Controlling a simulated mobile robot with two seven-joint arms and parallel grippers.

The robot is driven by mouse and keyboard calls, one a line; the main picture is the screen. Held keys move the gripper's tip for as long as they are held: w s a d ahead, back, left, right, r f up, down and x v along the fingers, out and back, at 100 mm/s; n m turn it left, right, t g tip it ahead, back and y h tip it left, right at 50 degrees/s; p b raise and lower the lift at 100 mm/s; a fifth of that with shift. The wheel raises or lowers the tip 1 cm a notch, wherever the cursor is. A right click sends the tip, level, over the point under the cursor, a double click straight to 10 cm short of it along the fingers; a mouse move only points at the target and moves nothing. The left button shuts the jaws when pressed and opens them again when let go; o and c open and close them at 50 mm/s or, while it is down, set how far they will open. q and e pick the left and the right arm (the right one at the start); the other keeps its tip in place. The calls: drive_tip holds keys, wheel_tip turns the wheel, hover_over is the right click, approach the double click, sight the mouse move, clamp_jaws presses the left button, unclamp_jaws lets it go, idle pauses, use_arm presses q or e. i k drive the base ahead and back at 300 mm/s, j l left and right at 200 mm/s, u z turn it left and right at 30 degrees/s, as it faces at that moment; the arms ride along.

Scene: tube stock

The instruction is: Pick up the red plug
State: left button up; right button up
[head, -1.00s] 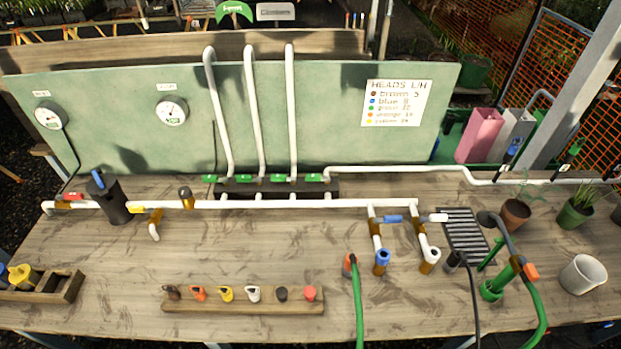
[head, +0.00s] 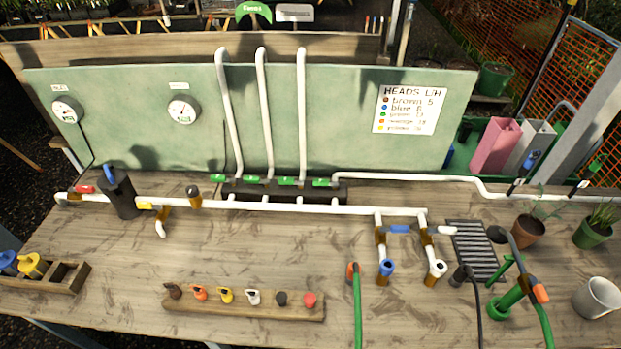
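The red plug (head: 310,299) stands at the right end of a low wooden rack (head: 245,307) near the front of the bench. It is a small round red cap, next to a black plug (head: 281,298). To the left in the same rack sit a white piece (head: 253,297), a yellow one (head: 226,295), an orange one (head: 200,292) and a brown one (head: 173,290). Neither of my grippers shows in the head view.
A green hose (head: 357,305) with an orange end rises just right of the rack. White pipework (head: 290,208) crosses the bench behind. A wooden box (head: 70,277) stands at the left. Bare bench lies between rack and pipe.

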sight(309, 299)
drive_tip(key=k+l+u, duration=0.2)
drive_tip(key=l+u, duration=0.2)
drive_tip(key=l, duration=0.15)
drive_tip(key=k+j+z, duration=0.2)
drive_tip(key=i+j+z, duration=0.15)
drive_tip(key=j+z, duration=0.15)
drive_tip(key=i+j+z, duration=0.15)
drive_tip(key=j+z, duration=0.15)
drive_tip(key=j, duration=0.2)
drive_tip(key=j+z, duration=0.3)
drive_tip(key=i+j, duration=0.05)
drive_tip(key=j, duration=0.05)
